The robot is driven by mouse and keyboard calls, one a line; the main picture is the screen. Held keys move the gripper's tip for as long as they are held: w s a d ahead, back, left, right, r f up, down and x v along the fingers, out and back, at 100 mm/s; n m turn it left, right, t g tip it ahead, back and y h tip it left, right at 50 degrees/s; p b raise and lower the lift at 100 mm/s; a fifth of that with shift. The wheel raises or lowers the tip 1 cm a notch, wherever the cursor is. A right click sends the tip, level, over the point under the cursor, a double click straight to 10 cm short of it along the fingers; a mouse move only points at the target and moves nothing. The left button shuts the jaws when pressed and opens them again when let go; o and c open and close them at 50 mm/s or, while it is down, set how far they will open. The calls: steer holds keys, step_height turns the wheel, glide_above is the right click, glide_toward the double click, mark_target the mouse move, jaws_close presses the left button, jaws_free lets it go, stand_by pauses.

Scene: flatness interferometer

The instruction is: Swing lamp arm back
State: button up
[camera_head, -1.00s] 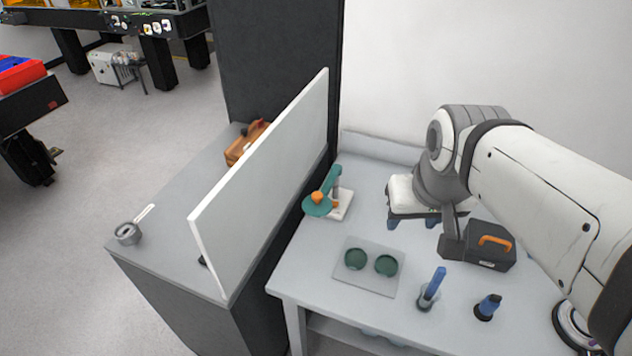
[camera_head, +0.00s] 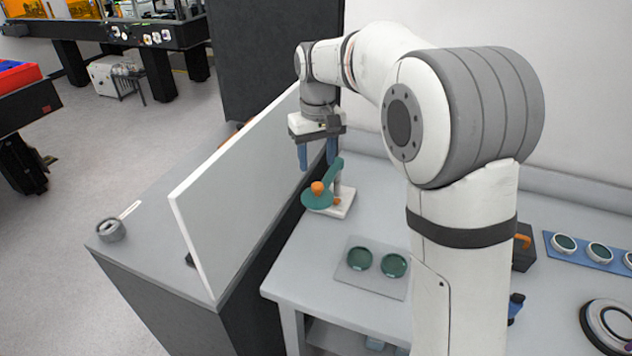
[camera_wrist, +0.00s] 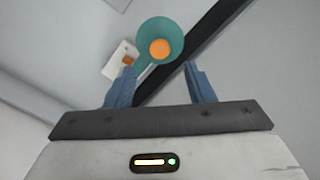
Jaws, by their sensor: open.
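The lamp has a teal arm (camera_head: 333,172) with a round teal head (camera_head: 318,201) and an orange knob (camera_head: 317,187) on the head. It stands on a white base (camera_head: 341,207) at the table's left edge, and the head points toward the front left. My gripper (camera_head: 318,162) has two blue fingers pointing down, just above and behind the lamp head. In the wrist view my gripper (camera_wrist: 160,85) is open and empty, with the teal head (camera_wrist: 150,33) and orange knob (camera_wrist: 160,50) seen between and beyond the fingertips. The fingers look apart from the lamp.
A white upright panel (camera_head: 240,185) stands close to the left of the lamp. A grey plate (camera_head: 372,289) with two dark green discs lies in front of it. A blue tray (camera_head: 592,249) of discs is at right. My arm hides part of the table.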

mark_target(318, 184)
step_height(318, 184, down, 7)
steer(key=shift+r, duration=0.15)
steer(key=shift+c, duration=0.5)
jaws_close()
